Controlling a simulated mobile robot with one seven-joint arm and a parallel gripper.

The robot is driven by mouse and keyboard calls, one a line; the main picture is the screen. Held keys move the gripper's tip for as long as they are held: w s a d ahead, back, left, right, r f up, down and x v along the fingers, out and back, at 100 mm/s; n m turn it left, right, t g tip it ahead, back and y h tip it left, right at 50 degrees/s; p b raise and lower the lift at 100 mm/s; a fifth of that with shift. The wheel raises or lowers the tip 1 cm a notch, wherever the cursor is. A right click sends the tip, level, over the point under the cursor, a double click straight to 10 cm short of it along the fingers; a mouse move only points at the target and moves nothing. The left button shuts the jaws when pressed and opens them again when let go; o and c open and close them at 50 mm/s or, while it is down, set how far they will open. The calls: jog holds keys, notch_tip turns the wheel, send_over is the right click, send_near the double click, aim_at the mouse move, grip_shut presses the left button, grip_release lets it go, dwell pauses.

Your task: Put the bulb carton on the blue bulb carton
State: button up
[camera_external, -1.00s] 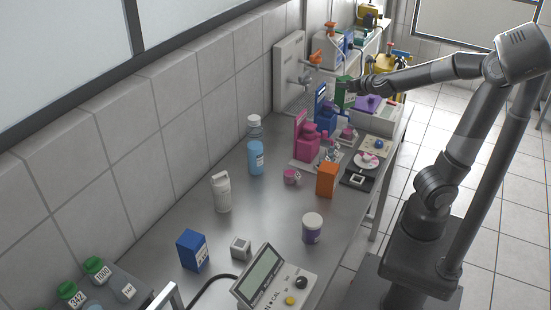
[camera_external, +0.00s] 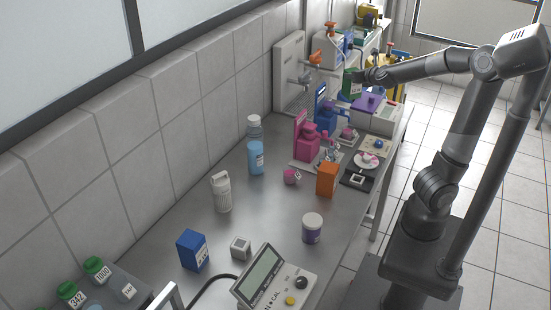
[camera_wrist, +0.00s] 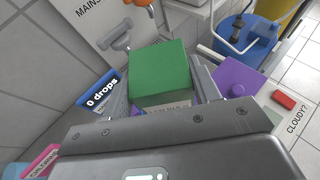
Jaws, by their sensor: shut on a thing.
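A green carton (camera_external: 350,85) is in my gripper (camera_external: 360,77) at the far end of the bench, held above it. In the wrist view the green carton (camera_wrist: 160,75) sits between the two grey fingers, its plain green face towards the camera; a white label shows at its lower edge. The blue carton (camera_external: 192,251), with a white label on its side, stands upright on the near part of the bench, far from my gripper. Its top looks clear. It cannot be made out in the wrist view.
An orange carton (camera_external: 327,179), a purple-labelled jar (camera_external: 312,228), a white bottle (camera_external: 221,192) and a blue bottle (camera_external: 256,157) stand along the bench. Pink and blue dispensers (camera_external: 308,142) stand near the wall. A meter (camera_external: 272,280) is at the front.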

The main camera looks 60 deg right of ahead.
jog(key=w+a+r+n+t+y, duration=0.1)
jog(key=w+a+r+n+y, duration=0.1)
jog(key=w+a+r, duration=0.4)
jog(key=w+a+r+n+t+y, duration=0.1)
jog(key=w+a+n+y, duration=0.2)
jog(key=a, duration=0.5)
jog(key=w+a+r+n+t+y, duration=0.1)
jog(key=w+a+r+y, duration=0.1)
jog(key=w+a+r, duration=0.35)
jog(key=w+a+f+n+g+y, duration=0.1)
jog(key=w+a+f+n+y, duration=0.2)
jog(key=a, duration=0.6)
jog(key=w+a+n+y, duration=0.2)
jog(key=w+a+y, duration=0.15)
jog(key=a, duration=0.65)
jog(key=s+a+f+n+g+y, duration=0.2)
jog(key=a+n+g+y, duration=0.35)
jog(key=a, duration=1.25)
jog(key=s+a+f+n+g+y, duration=0.1)
jog(key=a+f+n+g+y, duration=0.15)
jog(key=a+n+g, duration=1.1)
jog(key=s+a+f+m+t, duration=0.1)
jog(key=a+f+m+t, duration=0.1)
jog(key=a+f, duration=0.3)
jog(key=s+a+f+m+t, duration=0.1)
jog(key=a+f+t, duration=0.3)
jog(key=a, duration=0.8)
jog(key=shift+a+f+m, duration=0.15)
jog(key=shift+f+m, duration=0.4)
jog(key=shift+m, duration=0.15)
